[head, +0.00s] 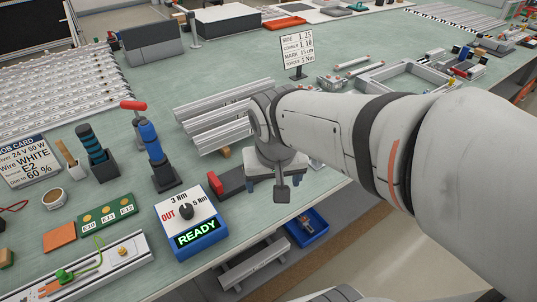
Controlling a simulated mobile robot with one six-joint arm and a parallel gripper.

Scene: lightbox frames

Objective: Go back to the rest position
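My arm reaches in from the right of the head view and ends over the front edge of the green workbench (330,125). My gripper (282,192) points down near the middle of the picture, beside a red and dark block (230,182). One dark finger part shows; the rest is hidden behind the wrist, so its opening does not show. I see nothing clearly held in it. Whether it touches the bench cannot be told.
Aluminium profiles (215,116) lie just left of my wrist. A blue READY torque box (190,222) stands at the front edge. A sign (297,50) and a grey frame (408,78) are behind my arm. A blue bin (307,228) sits below the bench.

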